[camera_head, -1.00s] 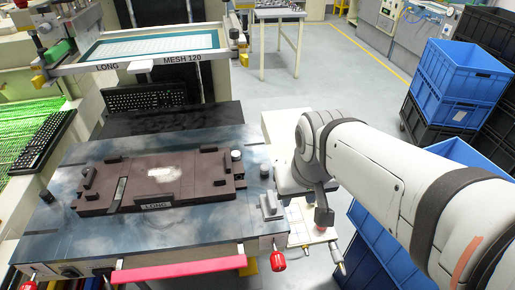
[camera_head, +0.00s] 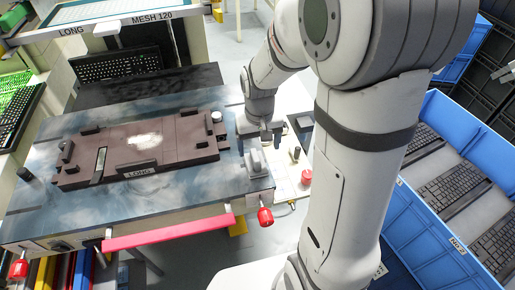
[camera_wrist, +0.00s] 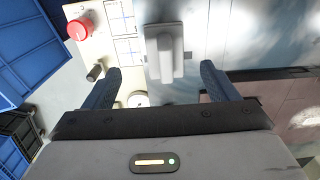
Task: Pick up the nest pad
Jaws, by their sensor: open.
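The nest pad (camera_head: 185,148) is a dark brown, stepped plate marked LONG, with small black blocks and a pale patch on top. It lies flat on the blue-grey table of the printing machine in the head view. Part of it shows at the right of the wrist view (camera_wrist: 268,108). My gripper (camera_wrist: 160,84) is open and empty, with its two dark fingers apart. In the head view it is over the table's right edge, right of the pad. A grey bracket (camera_wrist: 165,52) shows between and beyond the fingers.
The grey bracket (camera_head: 256,163) stands at the table's right end, with red knobs (camera_head: 265,217) nearby. A pink bar (camera_head: 170,232) runs along the front. A black keyboard (camera_head: 125,62) lies behind the table. A blue crate (camera_head: 480,150) at right holds several keyboards.

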